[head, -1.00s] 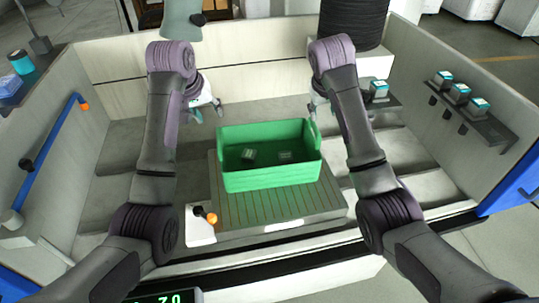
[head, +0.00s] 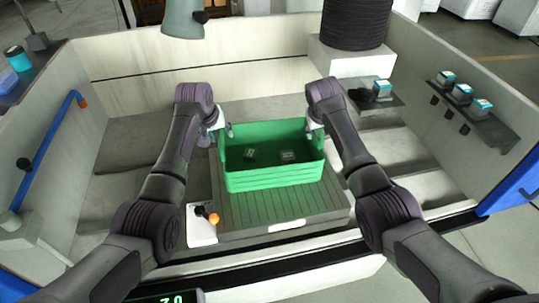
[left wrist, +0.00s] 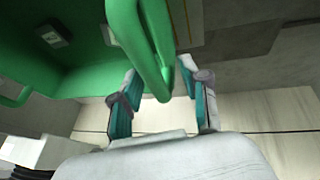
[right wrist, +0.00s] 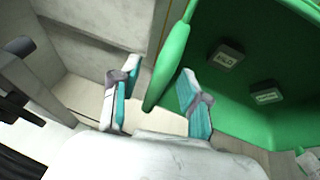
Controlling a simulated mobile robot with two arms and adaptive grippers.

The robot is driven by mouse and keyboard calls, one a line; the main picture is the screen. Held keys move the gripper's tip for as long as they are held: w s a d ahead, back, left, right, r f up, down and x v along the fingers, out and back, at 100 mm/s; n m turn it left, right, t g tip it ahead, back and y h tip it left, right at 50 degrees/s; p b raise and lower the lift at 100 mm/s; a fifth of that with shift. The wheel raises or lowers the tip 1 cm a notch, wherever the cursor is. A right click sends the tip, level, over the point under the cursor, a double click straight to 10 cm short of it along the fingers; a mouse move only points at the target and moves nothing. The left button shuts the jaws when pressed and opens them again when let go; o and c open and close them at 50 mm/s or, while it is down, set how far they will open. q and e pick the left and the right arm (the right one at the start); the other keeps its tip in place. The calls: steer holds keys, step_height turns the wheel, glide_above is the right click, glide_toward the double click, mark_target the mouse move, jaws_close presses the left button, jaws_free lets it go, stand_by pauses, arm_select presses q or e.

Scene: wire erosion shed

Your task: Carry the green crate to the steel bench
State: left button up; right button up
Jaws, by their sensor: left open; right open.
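The green crate (head: 272,178) stands upright on the slatted grey platform inside the pale enclosure, with two small labelled blocks (head: 288,155) in it. My left gripper (head: 222,132) is at the crate's left end. In the left wrist view its open fingers (left wrist: 160,95) stand on either side of the crate's green handle (left wrist: 150,55). My right gripper (head: 316,125) is at the right end. In the right wrist view its open fingers (right wrist: 155,95) stand on either side of the other handle (right wrist: 168,65). I cannot tell whether any finger touches the handles. I cannot make out the steel bench.
A small white panel with an orange-tipped lever (head: 208,215) is at the platform's front left. A shelf with several small boxes (head: 462,92) is on the right wall. A blue rail (head: 48,150) runs along the left wall. A black spool (head: 355,22) stands behind.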

arm_select(q)
steer(key=shift+d, duration=0.15)
arm_select(e)
steer(key=shift+d, duration=0.1)
arm_select(q)
jaws_close()
arm_select(e)
jaws_close()
arm_select(q)
steer(key=shift+w+r, duration=0.15)
steer(key=shift+r, duration=0.1)
arm_select(e)
steer(key=shift+w+r, duration=0.15)
steer(key=shift+r, duration=0.05)
